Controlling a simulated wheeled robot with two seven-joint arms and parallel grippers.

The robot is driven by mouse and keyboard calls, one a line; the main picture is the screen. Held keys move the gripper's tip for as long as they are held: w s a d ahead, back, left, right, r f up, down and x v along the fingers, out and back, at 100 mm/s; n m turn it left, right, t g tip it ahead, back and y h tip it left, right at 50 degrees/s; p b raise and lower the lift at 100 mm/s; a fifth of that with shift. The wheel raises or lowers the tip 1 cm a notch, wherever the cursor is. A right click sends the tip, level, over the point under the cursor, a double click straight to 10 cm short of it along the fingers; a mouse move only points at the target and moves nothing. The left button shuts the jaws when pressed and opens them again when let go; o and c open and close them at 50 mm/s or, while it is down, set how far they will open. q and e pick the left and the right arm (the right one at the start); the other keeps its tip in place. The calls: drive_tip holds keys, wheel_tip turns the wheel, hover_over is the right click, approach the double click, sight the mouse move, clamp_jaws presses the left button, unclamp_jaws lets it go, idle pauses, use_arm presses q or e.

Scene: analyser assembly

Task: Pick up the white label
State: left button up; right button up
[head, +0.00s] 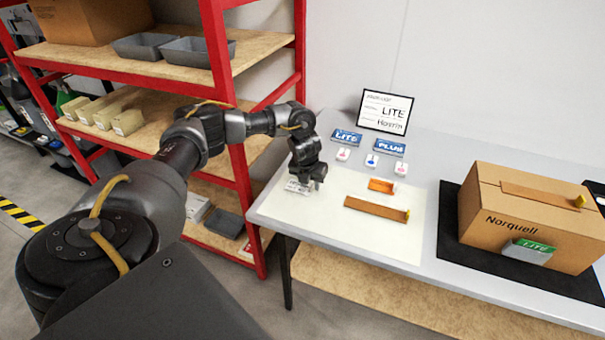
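A small white label (297,187) with dark print is near the left edge of the pale mat (385,238) on the table. My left gripper (311,184) points down right beside and partly over the label. The gripper is small and dark here, so I cannot tell whether its fingers are open, or whether they touch or hold the label. Part of the label is hidden behind the gripper. My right gripper is not in view.
A brown strip (375,208) and a small orange-brown piece (382,186) lie on the mat. Blue LITE (346,137) and PLUS (391,147) cards, several small white pieces and a sign (386,111) are behind. A Norquell box (525,215) stands right. A red shelf (236,150) is left.

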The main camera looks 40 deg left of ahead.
use_arm(q)
drive_tip(key=shift+c, duration=0.4)
clamp_jaws()
drive_tip(key=shift+r, duration=0.1)
drive_tip(key=shift+r, duration=0.5)
drive_tip(key=s+d+r+p, duration=0.2)
drive_tip(key=s+d+r, duration=0.7)
drive_tip(key=r, duration=0.3)
drive_tip(key=shift+s+d, duration=0.4)
drive_tip(key=shift+d, duration=0.2)
